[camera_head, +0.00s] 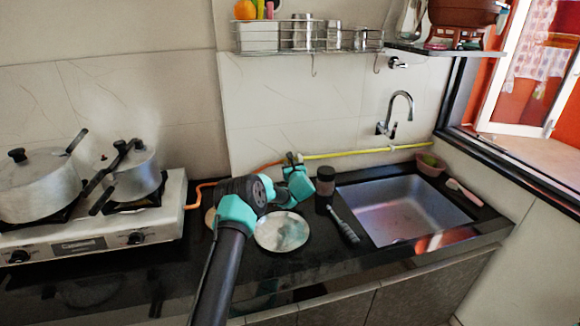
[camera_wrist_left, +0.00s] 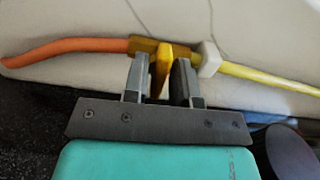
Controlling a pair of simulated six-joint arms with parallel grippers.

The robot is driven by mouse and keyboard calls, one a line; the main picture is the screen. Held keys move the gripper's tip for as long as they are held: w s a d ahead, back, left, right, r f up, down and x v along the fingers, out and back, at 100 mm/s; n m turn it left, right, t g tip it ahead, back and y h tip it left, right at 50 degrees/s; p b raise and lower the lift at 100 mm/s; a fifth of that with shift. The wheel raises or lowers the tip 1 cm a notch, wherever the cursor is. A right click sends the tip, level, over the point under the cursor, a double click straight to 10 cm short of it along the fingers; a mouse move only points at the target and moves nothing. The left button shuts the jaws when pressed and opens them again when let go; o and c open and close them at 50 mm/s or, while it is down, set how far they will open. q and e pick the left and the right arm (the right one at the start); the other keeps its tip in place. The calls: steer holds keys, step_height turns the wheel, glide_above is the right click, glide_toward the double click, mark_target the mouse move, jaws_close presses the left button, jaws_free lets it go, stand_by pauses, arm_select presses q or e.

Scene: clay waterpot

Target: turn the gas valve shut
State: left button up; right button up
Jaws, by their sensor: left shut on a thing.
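The gas valve shows in the left wrist view as a yellow handle (camera_wrist_left: 165,62) on a brass-coloured body (camera_wrist_left: 143,46). It joins an orange hose (camera_wrist_left: 70,50) on the left and a yellow pipe (camera_wrist_left: 265,79) on the right, with a white fitting (camera_wrist_left: 209,58) beside it. My left gripper (camera_wrist_left: 161,72) has its two fingers on either side of the yellow handle and is shut on it. In the head view my left gripper (camera_head: 293,160) is at the wall behind the counter, and the arm hides most of the valve. My right gripper is not in view.
A stove (camera_head: 100,225) with two metal pots stands at the left. A dark cylinder (camera_head: 325,186) and a brush (camera_head: 343,226) are beside the sink (camera_head: 400,212). A wire rack (camera_head: 310,38) hangs above.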

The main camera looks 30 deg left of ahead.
arm_select(q)
steer(key=shift+m, duration=0.4)
steer(key=o, duration=0.7)
steer(key=shift+s+d, duration=0.1)
steer(key=shift+d, duration=0.05)
steer(key=v, duration=1.7)
steer(key=shift+r, duration=0.1)
